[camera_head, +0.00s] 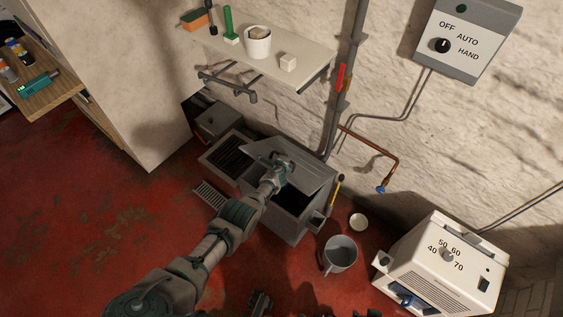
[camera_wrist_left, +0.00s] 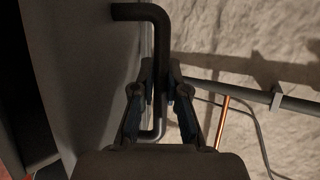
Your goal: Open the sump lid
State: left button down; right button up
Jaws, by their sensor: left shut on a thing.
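The grey sump lid (camera_head: 309,172) is tilted up over the sump box (camera_head: 283,222), and a dark opening shows under its front edge. My left gripper (camera_head: 283,166) reaches in from the lower left to the lid's upper face. In the left wrist view, the lid (camera_wrist_left: 85,70) is the grey panel on the left. Its dark bent handle (camera_wrist_left: 150,13) runs down between the fingers of my left gripper (camera_wrist_left: 160,92), which are shut on it. Dark parts at the bottom edge of the head view may be my right gripper (camera_head: 262,302); its jaws cannot be made out.
A grey bucket (camera_head: 340,255) and a white heater-like box (camera_head: 440,265) stand right of the sump. A shelf (camera_head: 300,55) with small items and a pipe (camera_head: 345,90) are on the wall behind. Red floor (camera_head: 90,210) is open at left.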

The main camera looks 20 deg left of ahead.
pick_arm(q)
jog(key=shift+w+d+r, duration=0.15)
jog(key=shift+d+r, duration=0.05)
jog(key=shift+d, duration=0.25)
jog(key=c, duration=1.3)
grip_release()
jog(key=shift+c, duration=0.2)
jog(key=shift+o, duration=0.8)
jog(key=shift+w, duration=0.1)
jog(key=shift+r, duration=0.1)
jog(key=shift+a, duration=0.1)
